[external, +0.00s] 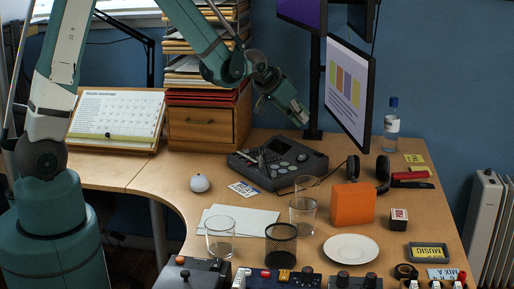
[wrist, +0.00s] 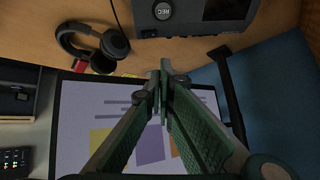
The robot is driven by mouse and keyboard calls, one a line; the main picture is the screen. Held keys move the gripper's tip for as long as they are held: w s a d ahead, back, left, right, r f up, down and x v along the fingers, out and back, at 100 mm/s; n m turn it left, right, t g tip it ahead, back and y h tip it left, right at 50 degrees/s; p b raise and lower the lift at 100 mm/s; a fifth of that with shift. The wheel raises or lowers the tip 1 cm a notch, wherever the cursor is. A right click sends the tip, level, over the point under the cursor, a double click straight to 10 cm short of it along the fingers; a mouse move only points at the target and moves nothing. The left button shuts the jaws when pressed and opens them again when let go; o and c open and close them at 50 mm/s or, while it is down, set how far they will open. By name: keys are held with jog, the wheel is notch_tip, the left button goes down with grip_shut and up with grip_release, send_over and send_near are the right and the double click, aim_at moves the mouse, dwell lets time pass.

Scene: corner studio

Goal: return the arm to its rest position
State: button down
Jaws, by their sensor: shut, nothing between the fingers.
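My gripper (external: 302,116) is at the end of my teal and white arm, raised over the back of the desk (external: 180,185). It hangs in the air above the dark control device (external: 305,160) and left of the lit monitor (external: 347,88). In the wrist view my gripper's two green fingers (wrist: 161,88) meet at the tips, with nothing between them. Behind them in that view are the monitor screen (wrist: 85,115), headphones (wrist: 92,42) and the device's edge (wrist: 228,10).
A wooden drawer unit with stacked papers (external: 202,128) and a calendar (external: 117,115) stand left of my gripper. A water bottle (external: 391,125), orange box (external: 353,204), glasses (external: 220,240), mesh cup (external: 281,246) and white plate (external: 350,248) stand on the desk. The left desk wing has bare room.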

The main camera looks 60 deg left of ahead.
dwell(0.3)
jog(key=s+d+r+g, duration=0.1)
jog(key=s+r, duration=0.6)
jog(key=s, duration=0.4)
jog(key=s+d+r, duration=0.1)
jog(key=s+r, duration=0.5)
jog(key=s, duration=0.4)
jog(key=s+d+g+h, duration=0.1)
jog(key=s+d, duration=0.1)
jog(key=s, duration=2)
jog(key=shift+s+r+n, duration=0.25)
jog(key=shift+s+n, duration=0.05)
